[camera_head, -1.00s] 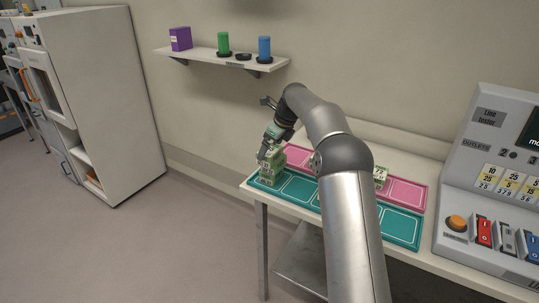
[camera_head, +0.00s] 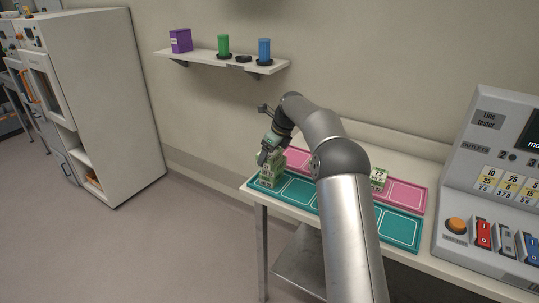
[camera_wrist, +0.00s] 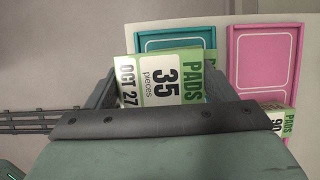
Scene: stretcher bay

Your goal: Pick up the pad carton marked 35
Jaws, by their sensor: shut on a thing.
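The pad carton marked 35 (camera_wrist: 165,85) is white and green, with "PADS", "35 pieces" and "OCT 27" on its face. It sits between the two fingers of my gripper (camera_wrist: 160,95), which is shut on it. In the head view the carton (camera_head: 271,178) is at the left end of the teal tray, with my gripper (camera_head: 268,157) at its top. I cannot tell whether its base touches the tray.
The teal tray (camera_head: 400,229) and the pink tray (camera_head: 406,194) lie on the table. Another pad carton (camera_head: 378,180) stands right of my arm; a carton marked 90 (camera_wrist: 276,120) shows in the wrist view. A line tester (camera_head: 490,190) stands at the right.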

